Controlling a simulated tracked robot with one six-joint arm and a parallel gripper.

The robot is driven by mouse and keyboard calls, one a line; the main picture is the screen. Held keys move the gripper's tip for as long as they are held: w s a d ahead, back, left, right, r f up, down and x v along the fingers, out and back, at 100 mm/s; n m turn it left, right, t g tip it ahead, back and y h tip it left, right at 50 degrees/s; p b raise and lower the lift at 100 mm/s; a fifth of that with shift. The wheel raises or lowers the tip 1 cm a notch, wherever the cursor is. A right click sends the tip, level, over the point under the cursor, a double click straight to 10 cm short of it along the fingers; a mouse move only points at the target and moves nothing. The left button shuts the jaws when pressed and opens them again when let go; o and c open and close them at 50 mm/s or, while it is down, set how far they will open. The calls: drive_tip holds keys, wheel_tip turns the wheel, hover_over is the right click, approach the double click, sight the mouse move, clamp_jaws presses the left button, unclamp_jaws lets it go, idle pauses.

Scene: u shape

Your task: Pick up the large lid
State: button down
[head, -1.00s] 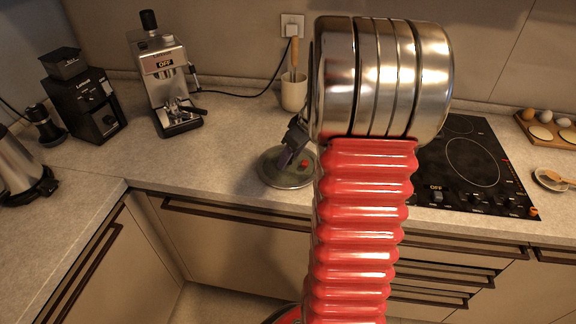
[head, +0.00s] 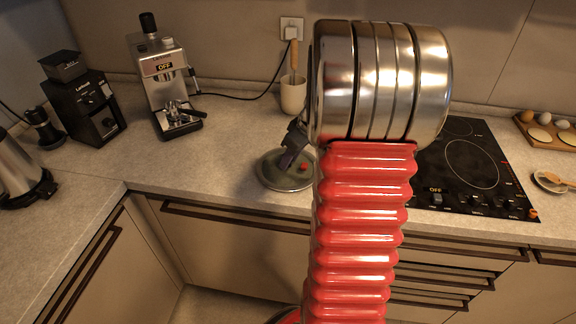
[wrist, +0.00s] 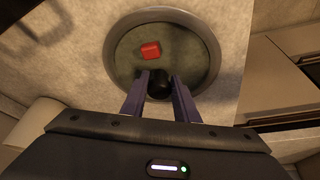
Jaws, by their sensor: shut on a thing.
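The large lid is a round glass lid with a metal rim. It shows in the head view (head: 270,181) on the counter near its front edge, partly hidden by my arm. In the head view my gripper (head: 290,158) reaches down to the lid. I cannot tell if the lid is clear of the counter.
A black cooktop (head: 470,165) lies right of my arm. A cup with a wooden-handled utensil (head: 293,94) stands behind the lid. An espresso machine (head: 164,85) and a grinder (head: 90,108) stand at the left. The counter between them and the lid is clear.

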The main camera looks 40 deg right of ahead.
drive_tip(key=shift+r, duration=0.1)
wheel_tip(320, 180, up, 10)
drive_tip(key=shift+f, duration=0.1)
idle(0.4)
drive_tip(key=shift+s, duration=0.1)
idle(0.4)
